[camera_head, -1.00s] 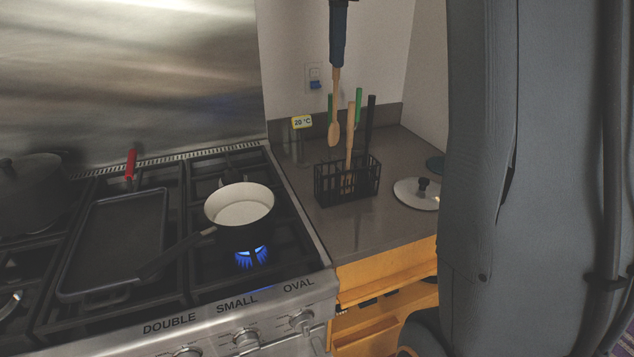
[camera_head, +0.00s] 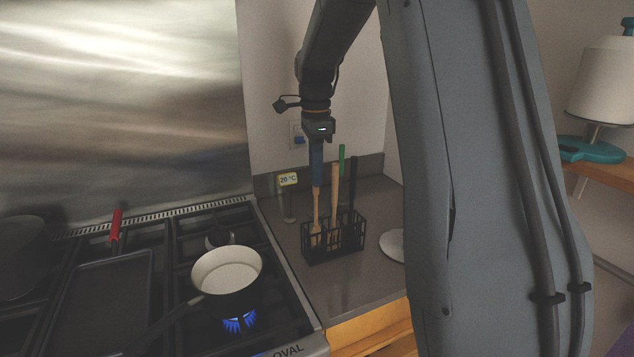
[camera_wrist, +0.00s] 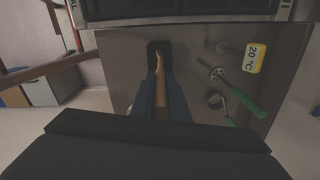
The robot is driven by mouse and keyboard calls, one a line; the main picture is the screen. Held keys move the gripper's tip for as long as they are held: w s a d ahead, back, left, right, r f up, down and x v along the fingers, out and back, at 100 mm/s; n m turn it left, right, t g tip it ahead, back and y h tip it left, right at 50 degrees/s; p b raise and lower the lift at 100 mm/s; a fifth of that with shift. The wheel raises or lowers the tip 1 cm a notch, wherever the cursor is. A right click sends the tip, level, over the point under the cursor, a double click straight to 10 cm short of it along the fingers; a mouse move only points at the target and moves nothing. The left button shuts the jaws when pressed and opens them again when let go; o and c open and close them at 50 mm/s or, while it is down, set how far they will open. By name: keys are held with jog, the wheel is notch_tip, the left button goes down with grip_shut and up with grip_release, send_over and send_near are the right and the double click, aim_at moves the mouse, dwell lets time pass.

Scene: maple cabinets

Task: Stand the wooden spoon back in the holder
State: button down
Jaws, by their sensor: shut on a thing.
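The wooden spoon (camera_head: 316,207) hangs upright, bowl down, from my gripper (camera_head: 317,180). The blue fingers are shut on its handle. In the wrist view the spoon (camera_wrist: 160,93) shows between the fingers (camera_wrist: 161,100), its far end over a dark square shape. The black wire holder (camera_head: 347,242) stands on the counter. In the head view the spoon's bowl shows at the holder's left part, behind the front wires, seemingly inside. I cannot tell whether it touches the bottom. Another wooden utensil (camera_head: 335,192), a green-handled one (camera_head: 341,160) and a black one (camera_head: 352,185) stand to its right.
A white pan (camera_head: 227,268) sits over a lit blue flame left of the counter. A 20 °C display (camera_head: 288,180) stands behind the holder. A white lid (camera_head: 392,245) lies to the right, partly hidden by my arm. The counter before the holder is clear.

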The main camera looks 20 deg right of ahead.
aim_at(316, 190)
jog(key=shift+f+p, duration=0.65)
jog(key=shift+f, duration=1.4)
jog(key=c, duration=1.7)
grip_release()
notch_tip(316, 190, up, 12)
jog(key=b, duration=0.4)
jog(key=shift+b, duration=0.35)
